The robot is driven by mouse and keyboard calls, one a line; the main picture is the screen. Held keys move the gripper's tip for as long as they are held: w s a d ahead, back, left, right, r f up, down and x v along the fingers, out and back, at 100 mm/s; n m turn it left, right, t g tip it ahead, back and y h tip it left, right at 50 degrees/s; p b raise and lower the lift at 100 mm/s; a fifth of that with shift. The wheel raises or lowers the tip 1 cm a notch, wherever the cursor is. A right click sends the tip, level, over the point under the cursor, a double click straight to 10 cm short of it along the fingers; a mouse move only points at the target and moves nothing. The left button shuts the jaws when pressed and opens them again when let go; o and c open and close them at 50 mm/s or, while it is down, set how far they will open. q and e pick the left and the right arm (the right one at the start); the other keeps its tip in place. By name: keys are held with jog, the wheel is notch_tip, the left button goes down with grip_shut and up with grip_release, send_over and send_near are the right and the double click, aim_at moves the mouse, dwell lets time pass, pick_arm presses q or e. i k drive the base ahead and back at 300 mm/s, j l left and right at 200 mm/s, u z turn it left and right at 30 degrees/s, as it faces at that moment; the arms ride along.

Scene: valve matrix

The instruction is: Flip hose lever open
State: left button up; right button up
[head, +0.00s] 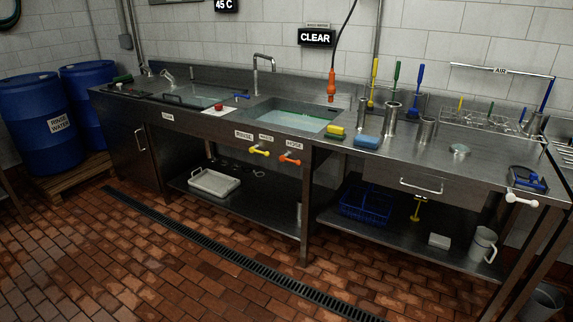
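The orange lever (290,160) sits on the front of the steel sink bench, below a small label that reads HOSE (294,146). It sticks out sideways, roughly level, with its knob toward the right. A yellow lever (259,151) is just left of it, also roughly level, under another label. An orange spray nozzle (331,88) hangs on a black hose above the right end of the sink. Neither of my grippers is in the head view.
The water-filled sink (294,119) is above the levers. A yellow-green sponge (335,130), a blue sponge (367,142) and steel cylinders stand to the right. A white lever (521,199) is at the far right. Blue drums (41,119) stand left. The tiled floor in front is clear.

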aim_at(283, 159)
jog(key=i+l, duration=0.1)
jog(key=i, duration=0.4)
jog(key=i+l+u, duration=0.1)
jog(key=i, duration=0.4)
jog(key=i+l, duration=0.15)
jog(key=i, duration=0.35)
jog(key=i+l, duration=0.1)
jog(key=i, duration=0.4)
jog(key=i+l+u, duration=0.1)
jog(key=i, duration=0.4)
